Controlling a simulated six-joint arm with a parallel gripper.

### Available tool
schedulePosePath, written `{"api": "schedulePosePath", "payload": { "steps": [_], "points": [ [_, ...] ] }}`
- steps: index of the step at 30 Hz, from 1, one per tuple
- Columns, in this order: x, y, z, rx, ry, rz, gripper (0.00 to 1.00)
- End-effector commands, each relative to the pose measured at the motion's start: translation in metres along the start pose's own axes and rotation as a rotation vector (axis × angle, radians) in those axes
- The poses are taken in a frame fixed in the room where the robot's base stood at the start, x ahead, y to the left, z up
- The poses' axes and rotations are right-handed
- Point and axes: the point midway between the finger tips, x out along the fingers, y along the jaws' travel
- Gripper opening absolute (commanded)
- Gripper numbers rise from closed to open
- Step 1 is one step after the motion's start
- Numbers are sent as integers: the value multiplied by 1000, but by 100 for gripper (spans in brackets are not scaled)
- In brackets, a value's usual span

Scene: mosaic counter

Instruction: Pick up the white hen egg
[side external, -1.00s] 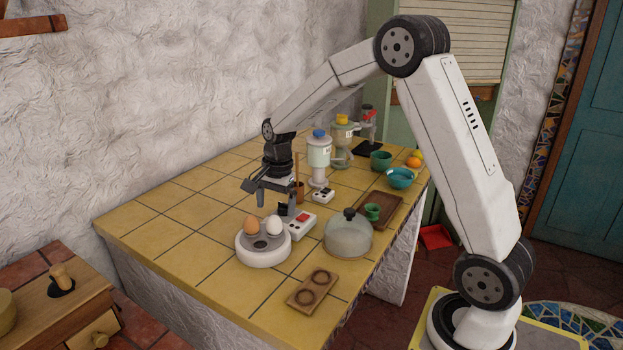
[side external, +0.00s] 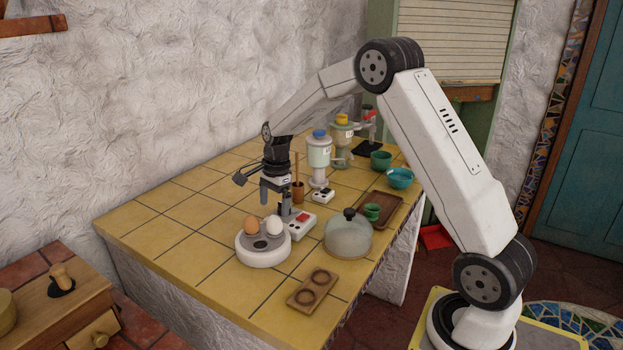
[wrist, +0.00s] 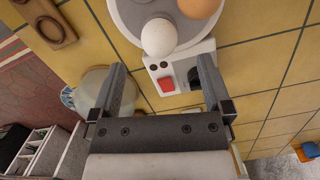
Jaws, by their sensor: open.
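The white hen egg (side external: 274,225) sits upright in a round pale holder (side external: 263,256), beside a brown egg (side external: 251,223). The white egg also shows in the wrist view (wrist: 158,38), beyond the fingertips and roughly centred between them. My gripper (side external: 275,198) is above and just behind the holder in the side view, pointing down. Its two fingers stand apart in the wrist view (wrist: 162,70), with nothing held between them. The egg's lower part is hidden in the holder.
A white device with a red button (side external: 301,219) adjoins the holder, partly below my fingers. The yellow tiled counter (side external: 160,238) is clear at left.

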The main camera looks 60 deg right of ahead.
Motion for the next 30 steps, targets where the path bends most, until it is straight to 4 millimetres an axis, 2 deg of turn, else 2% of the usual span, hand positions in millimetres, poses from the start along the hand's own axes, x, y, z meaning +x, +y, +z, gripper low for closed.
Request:
{"api": "schedulePosePath", "payload": {
  "steps": [8,19,30],
  "points": [
    [9,1,0,-1,-1,3,100],
    [48,2,0,-2,-1,2,100],
    [52,1,0,-2,0,0,100]
  ]
}}
